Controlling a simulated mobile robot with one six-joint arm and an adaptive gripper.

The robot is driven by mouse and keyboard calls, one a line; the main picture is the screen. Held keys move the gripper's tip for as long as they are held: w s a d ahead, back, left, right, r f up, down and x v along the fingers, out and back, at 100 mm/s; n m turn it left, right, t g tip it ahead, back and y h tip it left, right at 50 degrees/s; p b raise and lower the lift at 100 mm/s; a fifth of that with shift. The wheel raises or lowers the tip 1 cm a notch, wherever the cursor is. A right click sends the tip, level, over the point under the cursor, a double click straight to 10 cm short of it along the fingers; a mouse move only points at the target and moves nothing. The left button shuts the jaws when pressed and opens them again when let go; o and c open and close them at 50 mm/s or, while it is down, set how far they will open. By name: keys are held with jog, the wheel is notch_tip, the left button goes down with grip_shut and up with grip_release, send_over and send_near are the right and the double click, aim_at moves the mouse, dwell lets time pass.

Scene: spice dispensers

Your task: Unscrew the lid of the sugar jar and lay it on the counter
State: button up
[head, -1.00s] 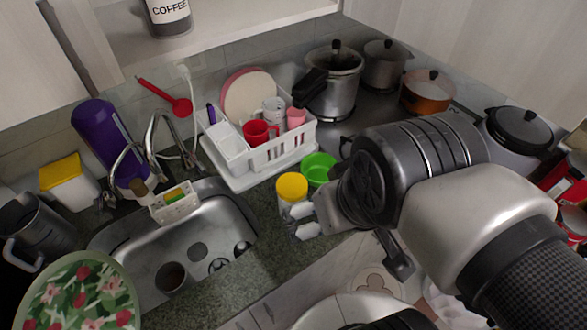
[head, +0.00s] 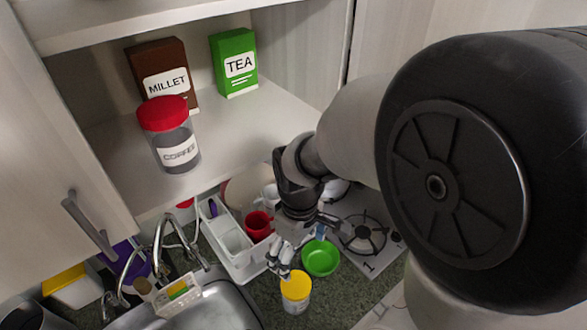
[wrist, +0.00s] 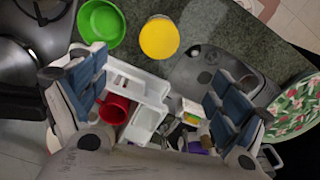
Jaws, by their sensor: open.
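The sugar jar (head: 296,303), whose label I cannot read, stands upright on the counter with its yellow lid (head: 296,284) on top. In the wrist view the yellow lid (wrist: 159,37) is seen from above, beyond the fingertips and not between them. My gripper (head: 300,244) is open and empty, its fingers pointing down behind the jar in the head view. The fingers (wrist: 152,80) are spread wide in the wrist view. The counter (head: 262,300) shows around the jar.
A green bowl (head: 321,258) is right beside the jar. A white dish rack (head: 243,262) with a red mug (head: 258,225) lies to the left, and the sink (head: 220,305) is front left. A stove (head: 365,235) is to the right. Shelves hang above.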

aim_at(298, 286)
notch_tip(298, 286, down, 17)
jog(key=b, duration=0.3)
jog(key=shift+r, duration=0.15)
jog(key=c, duration=1.2)
